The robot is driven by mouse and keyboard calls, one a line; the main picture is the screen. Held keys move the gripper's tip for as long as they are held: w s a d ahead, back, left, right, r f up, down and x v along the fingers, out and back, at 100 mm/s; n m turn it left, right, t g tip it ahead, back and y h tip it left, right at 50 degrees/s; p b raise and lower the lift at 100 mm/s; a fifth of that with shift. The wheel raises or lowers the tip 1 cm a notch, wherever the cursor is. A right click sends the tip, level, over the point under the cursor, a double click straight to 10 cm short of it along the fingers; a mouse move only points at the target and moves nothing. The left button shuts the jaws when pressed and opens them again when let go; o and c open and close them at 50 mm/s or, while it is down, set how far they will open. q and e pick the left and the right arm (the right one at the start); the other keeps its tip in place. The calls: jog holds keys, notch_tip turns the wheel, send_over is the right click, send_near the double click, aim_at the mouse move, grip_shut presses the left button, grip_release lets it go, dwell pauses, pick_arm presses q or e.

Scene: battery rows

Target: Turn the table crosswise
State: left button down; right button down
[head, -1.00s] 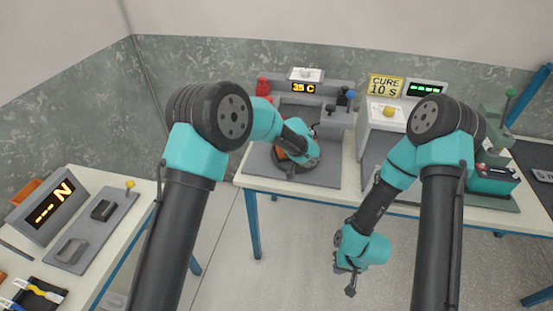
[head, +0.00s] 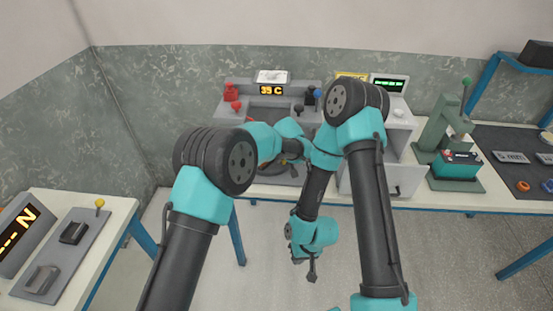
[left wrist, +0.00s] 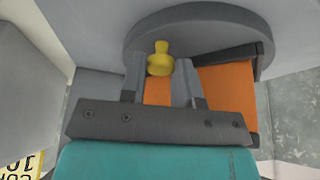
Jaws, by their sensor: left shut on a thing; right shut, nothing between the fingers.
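The table is a round grey turntable (left wrist: 205,25). In the left wrist view it carries an orange block (left wrist: 228,88) with a dark bracket at its right end, and a yellow knob (left wrist: 160,60) stands near it. My left gripper (left wrist: 160,72) is shut on the yellow knob, with one finger on each side. In the head view my arms hide most of the turntable and my left fingertips. My right gripper (head: 311,272) is shut and empty, hanging low over the floor in front of the bench, apart from the turntable.
The grey station with a 35 C display (head: 271,90) stands behind the turntable. A white cure box (head: 398,113) is to its right. A green press (head: 447,133) with a teal battery (head: 457,160) stands farther right. A side bench (head: 112,211) is at the left.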

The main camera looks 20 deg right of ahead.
pick_arm(q)
jog(key=shift+w+d+n+y, duration=0.45)
jog(key=shift+d+n, duration=0.3)
jog(key=shift+n, duration=0.35)
jog(key=c, duration=0.9)
grip_release()
jog(key=shift+o, duration=0.2)
jog(key=shift+r, duration=0.1)
